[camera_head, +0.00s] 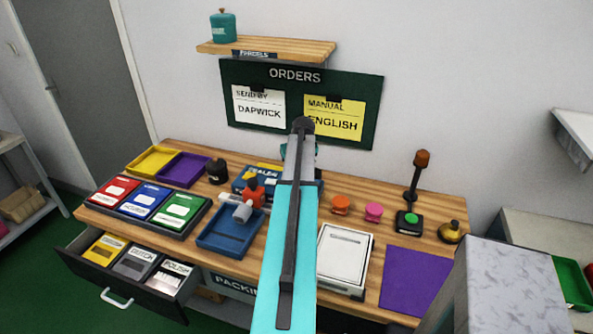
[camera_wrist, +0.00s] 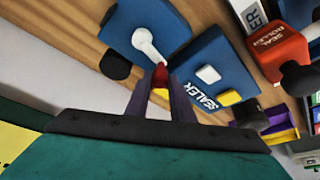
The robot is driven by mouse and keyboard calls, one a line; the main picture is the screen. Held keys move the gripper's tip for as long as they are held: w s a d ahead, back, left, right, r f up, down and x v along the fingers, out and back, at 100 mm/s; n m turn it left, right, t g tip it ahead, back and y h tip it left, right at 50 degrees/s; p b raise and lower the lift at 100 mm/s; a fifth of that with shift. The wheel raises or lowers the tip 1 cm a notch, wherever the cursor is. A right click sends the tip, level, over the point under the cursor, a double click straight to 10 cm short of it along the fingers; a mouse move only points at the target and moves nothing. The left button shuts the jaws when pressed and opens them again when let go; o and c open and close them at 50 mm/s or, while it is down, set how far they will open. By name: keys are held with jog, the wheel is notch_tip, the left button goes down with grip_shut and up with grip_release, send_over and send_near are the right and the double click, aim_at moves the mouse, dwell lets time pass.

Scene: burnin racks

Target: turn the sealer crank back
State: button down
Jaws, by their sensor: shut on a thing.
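The sealer (camera_wrist: 216,62) is a blue machine with its name in white; in the head view its blue body (camera_head: 240,184) shows beside my arm, which hides much of it. The crank (camera_wrist: 147,42) is a white lever pivoting on the blue body, with a red knob (camera_wrist: 160,75) at its end. My gripper (camera_wrist: 160,92) is shut on the red knob, a purple finger on each side. In the head view my arm hides the crank and fingertips.
A red seal roller (camera_wrist: 278,50) lies close to the sealer; it also shows over a blue tray (camera_head: 222,243). An orange stamp (camera_head: 340,204), a pink one (camera_head: 373,211) and a white-topped box (camera_head: 345,252) stand right of my arm. An open drawer (camera_head: 122,296) juts out front left.

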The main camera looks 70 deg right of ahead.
jog(key=shift+a+n+y+b, duration=0.3)
jog(key=shift+a+n+b, duration=0.1)
jog(key=shift+n, duration=0.6)
jog(key=shift+t, duration=0.3)
jog(key=c, duration=1.5)
grip_release()
jog(key=shift+c, duration=0.2)
jog(key=shift+s, duration=0.1)
jog(key=b+v, duration=0.3)
jog(key=v, duration=1)
jog(key=shift+r, duration=0.35)
jog(key=shift+a+r, duration=0.1)
jog(key=shift+a, duration=0.05)
